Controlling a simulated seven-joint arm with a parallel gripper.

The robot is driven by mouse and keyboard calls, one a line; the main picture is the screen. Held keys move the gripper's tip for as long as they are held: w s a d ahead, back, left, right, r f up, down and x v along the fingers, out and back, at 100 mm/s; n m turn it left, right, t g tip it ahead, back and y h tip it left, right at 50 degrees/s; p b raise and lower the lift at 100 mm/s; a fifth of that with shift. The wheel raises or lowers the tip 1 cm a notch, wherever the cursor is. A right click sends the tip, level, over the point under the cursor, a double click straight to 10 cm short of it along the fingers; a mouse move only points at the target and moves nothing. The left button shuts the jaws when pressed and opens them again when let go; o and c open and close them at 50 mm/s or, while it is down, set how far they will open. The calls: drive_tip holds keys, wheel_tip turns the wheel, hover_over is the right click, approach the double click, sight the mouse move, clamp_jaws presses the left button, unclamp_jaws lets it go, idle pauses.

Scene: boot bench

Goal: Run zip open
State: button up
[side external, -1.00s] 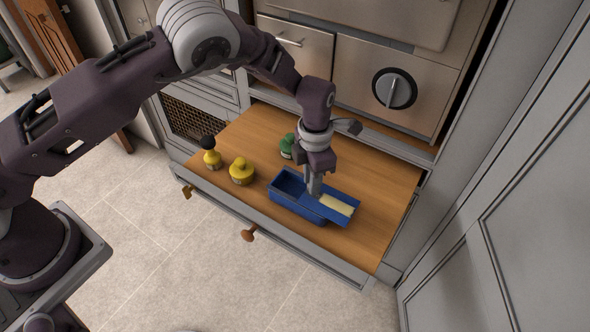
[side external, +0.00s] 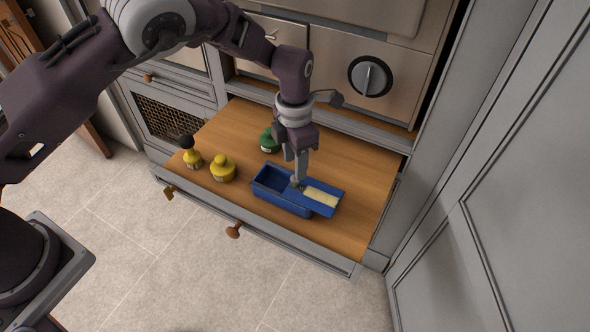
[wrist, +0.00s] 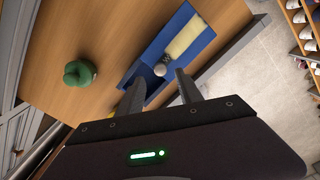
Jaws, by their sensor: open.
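No zip shows; a blue box (side external: 265,184) stands on the wooden surface with its left part uncovered. Its blue lid (side external: 334,206), with a cream panel (side external: 321,197), is slid to the right and overhangs that end. The lid (wrist: 197,42) also shows in the wrist view. A small round grey knob (wrist: 160,70) sits at the lid's inner end. My gripper (side external: 298,178) is above that end, pointing down. In the wrist view my gripper (wrist: 160,79) is open, its fingers apart on either side of the knob; contact cannot be told.
A green pot (side external: 269,141) stands behind the box. A dial panel (side external: 370,78) rises behind. The wooden surface (side external: 365,180) is clear at right.

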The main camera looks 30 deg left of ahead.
wheel_tip(320, 180, up, 3)
drive_tip(key=shift+f, duration=0.15)
drive_tip(key=shift+a, duration=0.1)
drive_tip(key=c, duration=0.3)
drive_tip(key=w+a+m, duration=0.1)
drive_tip(key=m, duration=0.2)
drive_tip(key=w+a+m, duration=0.1)
drive_tip(key=m, duration=0.2)
drive_tip(key=w+a+r+m+g+h, duration=0.1)
drive_tip(key=m, duration=0.2)
drive_tip(key=shift+w+a, duration=0.3)
drive_tip(key=shift+a, duration=0.05)
clamp_jaws()
drive_tip(key=w+a+r+m+h, duration=0.15)
drive_tip(key=a+m, duration=0.25)
drive_tip(key=m, duration=0.5)
drive_tip(key=shift+g, duration=0.3)
drive_tip(key=x, duration=0.9)
drive_tip(key=shift+w+d+f, duration=0.1)
drive_tip(key=shift+w+f, duration=0.05)
drive_tip(key=shift+f, duration=0.2)
drive_tip(key=shift+s+d+f, duration=0.1)
drive_tip(key=shift+s+d, duration=0.65)
drive_tip(key=shift+d, duration=0.3)
drive_tip(key=shift+s+d, duration=0.4)
drive_tip(key=shift+d, duration=0.2)
